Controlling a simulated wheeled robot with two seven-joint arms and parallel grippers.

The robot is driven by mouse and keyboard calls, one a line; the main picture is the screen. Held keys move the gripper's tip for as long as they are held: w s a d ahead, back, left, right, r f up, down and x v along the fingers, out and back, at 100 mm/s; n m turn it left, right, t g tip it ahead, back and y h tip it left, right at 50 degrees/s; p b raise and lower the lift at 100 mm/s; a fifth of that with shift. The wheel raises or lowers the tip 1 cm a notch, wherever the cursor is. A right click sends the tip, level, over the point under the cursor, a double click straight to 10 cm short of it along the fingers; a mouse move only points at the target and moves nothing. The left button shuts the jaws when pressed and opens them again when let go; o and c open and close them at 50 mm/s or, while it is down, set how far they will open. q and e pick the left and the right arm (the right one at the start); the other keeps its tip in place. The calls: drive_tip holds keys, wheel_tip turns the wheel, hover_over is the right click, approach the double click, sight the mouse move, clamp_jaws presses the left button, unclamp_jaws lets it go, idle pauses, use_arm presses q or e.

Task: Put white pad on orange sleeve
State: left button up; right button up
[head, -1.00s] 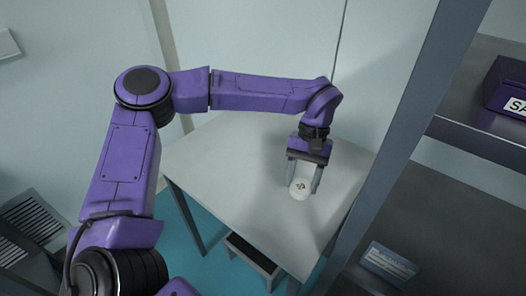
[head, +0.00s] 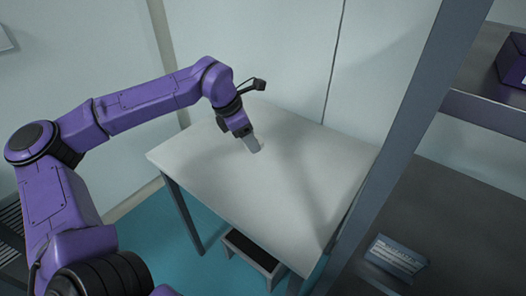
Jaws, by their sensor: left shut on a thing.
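My left gripper (head: 254,146) is over the back left part of the pale table, seen side-on with its fingers pointing down. It is shut on the white pad, which the fingers and the viewing angle hide almost wholly now. I cannot tell how far above the tabletop the fingertips are. No orange sleeve shows in this view. My right gripper is not in view.
The pale table (head: 285,195) is otherwise bare. A grey upright post (head: 400,125) stands at its right. Beyond it are dark shelves with a purple box (head: 515,62) and a blue-grey labelled box (head: 394,258). A small dark-topped step (head: 252,252) is under the table.

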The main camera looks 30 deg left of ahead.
use_arm(q)
drive_tip(key=w+a+f+p, duration=0.1)
drive_tip(key=w+a+f, duration=0.1)
drive_tip(key=w+f, duration=0.1)
drive_tip(key=w+a+f+p, duration=0.1)
drive_tip(key=w+a+f, duration=0.1)
drive_tip(key=w+f, duration=0.1)
drive_tip(key=w+a+f+p, duration=0.2)
drive_tip(key=w+a+f, duration=0.1)
drive_tip(key=w, duration=0.2)
drive_tip(key=shift+w+f, duration=0.25)
drive_tip(key=shift+f, duration=0.1)
wheel_tip(320, 180, down, 2)
drive_tip(key=shift+f+p, duration=0.25)
drive_tip(key=shift+p, duration=0.6)
drive_tip(key=shift+f, duration=0.45)
drive_tip(key=o, duration=0.6)
drive_tip(key=shift+b, duration=0.35)
drive_tip(key=o, duration=0.4)
drive_tip(key=shift+o, duration=0.2)
